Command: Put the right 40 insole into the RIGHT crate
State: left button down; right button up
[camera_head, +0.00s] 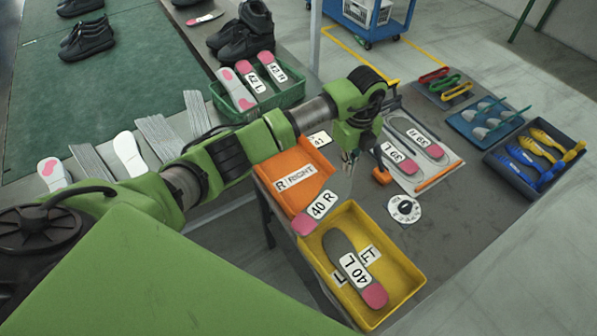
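The right 40 insole (309,222), with a pink heel and a white "40 R" label, shows between the two crates. Its pink end overlaps the near rim of the orange crate and the yellow crate's corner; whether it touches them is unclear. My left gripper (349,162) points down just beyond its upper end; I cannot tell whether the fingers hold it. The orange RIGHT crate (277,169) shows no insole in its visible part. The yellow LEFT crate (409,255) holds the "40 L" insole (341,243). My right gripper is not in view.
A pale board with two insoles marked 39 (404,165) lies right of the gripper, near a round dial (404,209). Blue trays with tools stand at the right. A green crate (289,97) holds insoles marked 42. The grey table's near right is clear.

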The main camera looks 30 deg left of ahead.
pick_arm(q)
jog(key=shift+w+d+r+n, duration=0.1)
jog(key=shift+w+n, duration=0.05)
jog(key=shift+n, duration=0.25)
dwell(0.4)
